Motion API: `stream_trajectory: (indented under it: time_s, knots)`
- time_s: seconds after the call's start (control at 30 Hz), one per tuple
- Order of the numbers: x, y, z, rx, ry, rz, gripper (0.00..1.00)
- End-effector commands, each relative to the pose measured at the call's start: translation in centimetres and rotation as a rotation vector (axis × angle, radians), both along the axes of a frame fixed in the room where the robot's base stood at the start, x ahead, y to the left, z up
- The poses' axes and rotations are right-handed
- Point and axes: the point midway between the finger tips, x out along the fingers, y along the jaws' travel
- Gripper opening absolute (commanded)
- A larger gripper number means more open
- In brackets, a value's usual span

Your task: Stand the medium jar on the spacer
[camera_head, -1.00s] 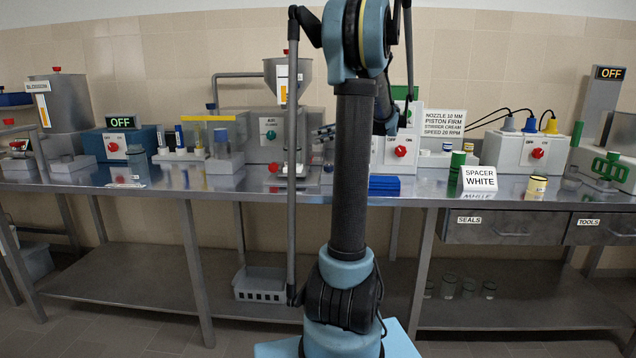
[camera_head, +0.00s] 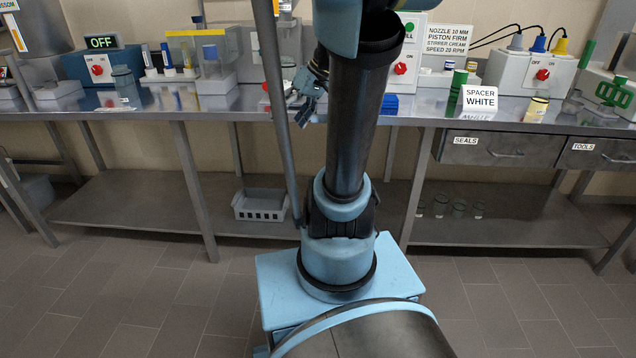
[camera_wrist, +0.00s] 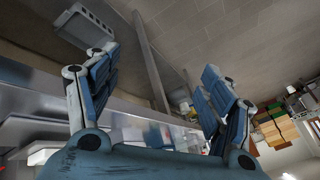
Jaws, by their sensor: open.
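A larger clear jar (camera_head: 125,82) stands on the bench at left. A sign (camera_head: 480,97) on the bench reads "SPACER WHITE". My gripper (camera_head: 309,88) is at the bench's front edge, left of my arm column. In the wrist view my gripper (camera_wrist: 158,66) has its fingers wide apart with nothing between them.
A blue block (camera_head: 390,104) lies near the bench edge, right of my arm. A grey basket (camera_head: 260,204) sits on the lower shelf (camera_head: 130,208). Drawers (camera_head: 495,150) hang at right. Floor in front is open.

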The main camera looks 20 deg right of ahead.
Motion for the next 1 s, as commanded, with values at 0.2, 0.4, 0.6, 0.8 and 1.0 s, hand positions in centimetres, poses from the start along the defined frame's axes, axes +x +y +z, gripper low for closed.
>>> stream_trajectory:
  time_s: [0.2, 0.4, 0.6, 0.8, 1.0]
  knots:
    - [-6.4, -0.1, -4.7, -0.147, 0.098, -0.132, 0.74]
    - [-11.2, -1.6, -9.0, -0.282, 0.14, -0.27, 0.74]
    - [-14.2, -3.4, -12.3, -0.383, 0.139, -0.387, 0.74]
    - [-15.3, -4.7, -13.7, -0.424, 0.132, -0.444, 0.74]
    - [-15.3, -4.8, -13.7, -0.427, 0.13, -0.449, 0.74]
